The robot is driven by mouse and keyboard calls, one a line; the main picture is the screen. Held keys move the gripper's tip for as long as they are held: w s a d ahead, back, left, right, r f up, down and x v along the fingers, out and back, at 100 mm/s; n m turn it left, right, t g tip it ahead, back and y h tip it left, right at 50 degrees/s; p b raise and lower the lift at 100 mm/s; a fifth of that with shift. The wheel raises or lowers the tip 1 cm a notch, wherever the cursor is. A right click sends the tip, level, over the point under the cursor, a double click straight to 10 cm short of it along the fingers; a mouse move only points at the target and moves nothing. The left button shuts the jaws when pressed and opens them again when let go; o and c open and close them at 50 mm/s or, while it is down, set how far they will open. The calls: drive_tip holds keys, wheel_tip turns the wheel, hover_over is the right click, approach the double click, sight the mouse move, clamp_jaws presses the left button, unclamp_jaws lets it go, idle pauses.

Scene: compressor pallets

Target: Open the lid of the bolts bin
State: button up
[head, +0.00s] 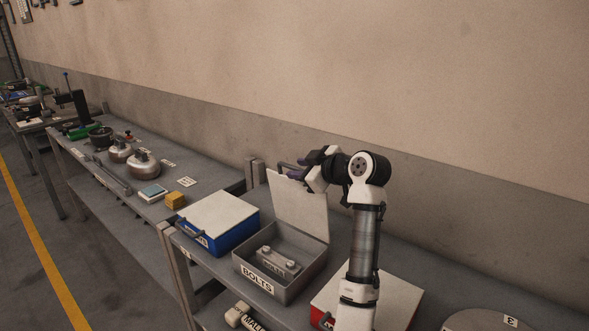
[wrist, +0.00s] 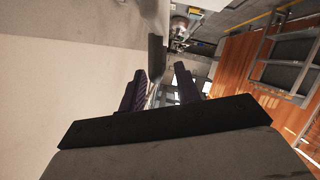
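The bolts bin (head: 285,292) is a grey box with a BOLTS label on its front. Its pale lid (head: 300,208) stands raised, roughly upright, at the back of the bin. A grey part with bolts (head: 278,262) is inside. My gripper (head: 291,170) is at the lid's upper edge. In the wrist view its two dark fingers (wrist: 160,88) are apart. A dark bar (wrist: 155,58), perhaps the lid's handle, shows just beyond them, next to a broad pale surface. Whether the fingers touch the lid cannot be told.
A blue bin (head: 232,236) with a closed white lid stands left of the bolts bin. A red bin (head: 400,300) stands to the right, partly behind my arm. A yellow block (head: 176,200) and metal parts (head: 145,164) lie on the further bench. The wall is behind.

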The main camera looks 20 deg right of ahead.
drive_tip(key=v, duration=1.1)
drive_tip(key=shift+p, duration=0.4)
